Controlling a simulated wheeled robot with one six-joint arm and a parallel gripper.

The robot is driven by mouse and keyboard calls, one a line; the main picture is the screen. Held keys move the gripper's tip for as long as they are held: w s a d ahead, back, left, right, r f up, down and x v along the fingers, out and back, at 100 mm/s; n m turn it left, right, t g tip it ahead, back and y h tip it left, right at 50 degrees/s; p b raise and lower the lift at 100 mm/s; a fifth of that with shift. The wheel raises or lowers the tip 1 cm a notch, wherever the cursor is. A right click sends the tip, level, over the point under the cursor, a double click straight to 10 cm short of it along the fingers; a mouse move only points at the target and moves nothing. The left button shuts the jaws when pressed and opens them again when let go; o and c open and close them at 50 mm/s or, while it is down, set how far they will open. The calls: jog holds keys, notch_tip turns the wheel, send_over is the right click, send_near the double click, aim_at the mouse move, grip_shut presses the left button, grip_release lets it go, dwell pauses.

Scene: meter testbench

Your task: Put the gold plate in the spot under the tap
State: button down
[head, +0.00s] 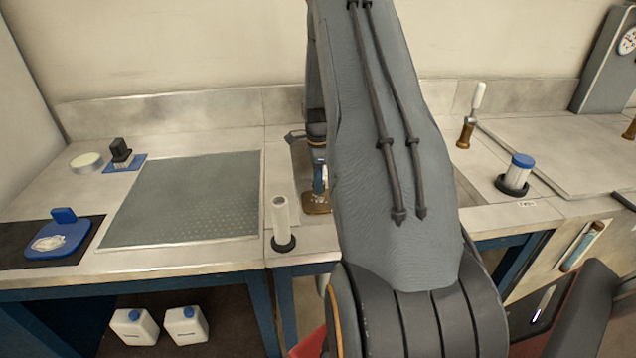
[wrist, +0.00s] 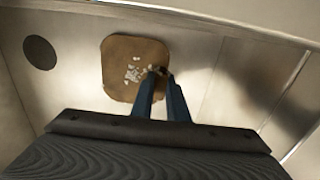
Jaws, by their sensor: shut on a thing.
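The gold plate (head: 314,205) is a brownish-gold square with rounded corners. In the head view it shows just left of my arm, by the front of the sink area. In the wrist view the plate (wrist: 118,80) carries small whitish bits. My gripper (wrist: 160,74) is shut on it near its lower right part, with the two blue fingers close together; the exact grip point is small. The gripper (head: 320,188) also shows in the head view. I cannot tell whether the plate touches the metal below. My arm hides much of the sink area, and the tap is not clear.
A clear cylinder in a dark round base (head: 283,243) stands close left of the plate. A grey perforated mat (head: 185,200) lies further left. A blue-capped container (head: 519,172) stands right of my arm. In the wrist view, a dark round disc (wrist: 39,52) lies left of the plate.

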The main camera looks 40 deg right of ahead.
jog(key=shift+f, duration=0.1)
jog(key=c, duration=1.7)
grip_release()
jog(key=shift+r+b, duration=0.75)
jog(key=shift+r, duration=3.15)
